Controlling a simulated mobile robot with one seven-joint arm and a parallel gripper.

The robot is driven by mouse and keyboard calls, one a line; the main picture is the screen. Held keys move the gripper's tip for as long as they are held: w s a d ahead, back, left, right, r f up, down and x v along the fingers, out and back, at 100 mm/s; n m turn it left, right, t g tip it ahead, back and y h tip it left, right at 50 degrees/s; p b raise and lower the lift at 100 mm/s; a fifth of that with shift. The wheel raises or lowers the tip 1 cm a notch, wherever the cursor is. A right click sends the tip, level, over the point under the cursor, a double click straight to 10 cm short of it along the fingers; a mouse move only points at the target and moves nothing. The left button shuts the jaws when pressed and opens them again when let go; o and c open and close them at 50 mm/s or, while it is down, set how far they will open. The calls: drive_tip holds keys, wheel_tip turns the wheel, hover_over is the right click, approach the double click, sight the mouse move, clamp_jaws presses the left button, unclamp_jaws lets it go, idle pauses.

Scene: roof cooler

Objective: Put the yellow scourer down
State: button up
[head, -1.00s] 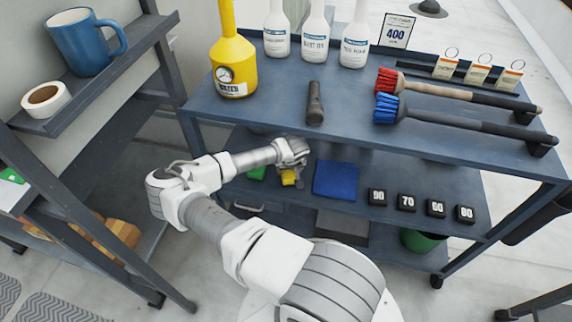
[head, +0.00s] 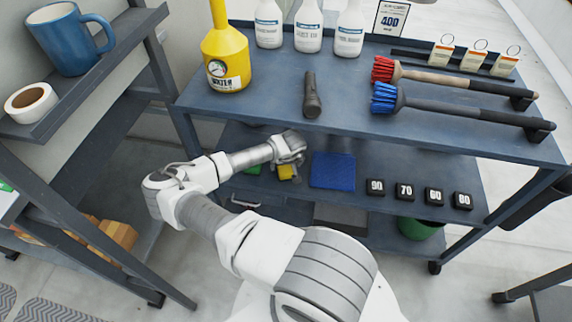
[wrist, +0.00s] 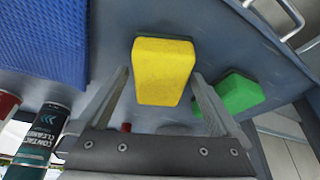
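The yellow scourer (wrist: 163,72), with a thin green layer along one side, sits between the fingertips of my gripper (wrist: 160,76) in the wrist view. Whether the scourer touches the shelf is hard to tell. A green scourer (wrist: 240,93) lies beside it on the shelf, and a blue cloth (head: 332,170) lies to its right in the head view.
Several black number blocks (head: 405,192) stand right of the cloth. The upper shelf (head: 250,115) overhangs my gripper and holds a yellow bottle (head: 226,55), a dark torch-like object (head: 312,97) and two brushes (head: 450,110). A rack with a blue mug (head: 68,40) stands left.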

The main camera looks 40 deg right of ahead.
drive_tip(key=shift+r+p, duration=0.3)
drive_tip(key=shift+r, duration=0.2)
drive_tip(key=s+a, duration=0.2)
drive_tip(key=s, duration=0.1)
drive_tip(key=s+a+p, duration=0.1)
drive_tip(key=s, duration=0.3)
drive_tip(key=s+a, duration=0.2)
drive_tip(key=s, duration=0.2)
drive_tip(key=shift+a+r, duration=0.15)
drive_tip(key=shift+a, duration=0.15)
drive_tip(key=shift+s, duration=0.2)
